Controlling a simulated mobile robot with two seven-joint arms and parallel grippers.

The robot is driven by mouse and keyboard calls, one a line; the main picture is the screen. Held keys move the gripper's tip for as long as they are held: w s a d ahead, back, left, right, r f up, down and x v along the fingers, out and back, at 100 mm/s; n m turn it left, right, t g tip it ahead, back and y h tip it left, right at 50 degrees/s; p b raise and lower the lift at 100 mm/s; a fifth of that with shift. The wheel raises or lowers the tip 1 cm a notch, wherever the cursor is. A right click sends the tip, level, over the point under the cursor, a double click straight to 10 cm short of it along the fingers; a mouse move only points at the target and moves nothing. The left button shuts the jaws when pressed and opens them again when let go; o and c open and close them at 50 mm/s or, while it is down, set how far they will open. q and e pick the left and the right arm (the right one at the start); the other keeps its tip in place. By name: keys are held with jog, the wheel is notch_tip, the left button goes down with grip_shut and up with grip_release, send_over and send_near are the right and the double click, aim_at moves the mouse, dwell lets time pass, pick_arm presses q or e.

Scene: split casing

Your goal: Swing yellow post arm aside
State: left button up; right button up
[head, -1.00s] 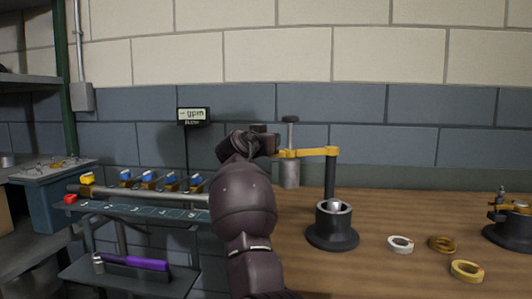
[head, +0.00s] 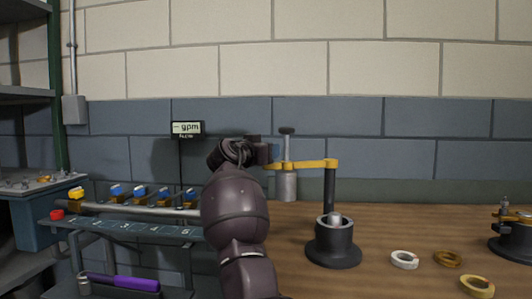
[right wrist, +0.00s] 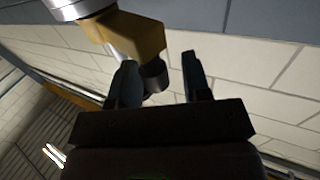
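The yellow post arm (head: 310,163) sits level on top of a dark upright post (head: 329,192) and reaches left. A grey cylinder (head: 287,186) hangs under its left part, with a dark-topped rod (head: 287,146) above. My right gripper (head: 270,154) is at the arm's left end; contact cannot be told in the head view. In the right wrist view, the gripper's two fingers (right wrist: 158,62) are apart. The yellow piece (right wrist: 138,38) and its dark round end (right wrist: 154,76) show beside the left finger, partly between the fingers. My left gripper is not in view.
A dark cup-shaped casing (head: 334,240) stands before the post. A white ring (head: 404,260), a brown ring (head: 447,258) and a yellow ring (head: 477,286) lie to its right on the wooden table (head: 380,225). A rack with blue valves (head: 140,193) is at left.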

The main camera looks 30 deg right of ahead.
jog(key=shift+a, duration=0.15)
jog(key=p+v, duration=0.2)
jog(key=v, duration=0.8)
jog(key=shift+s+a, duration=0.25)
jog(key=shift+s, duration=0.05)
dwell(0.3)
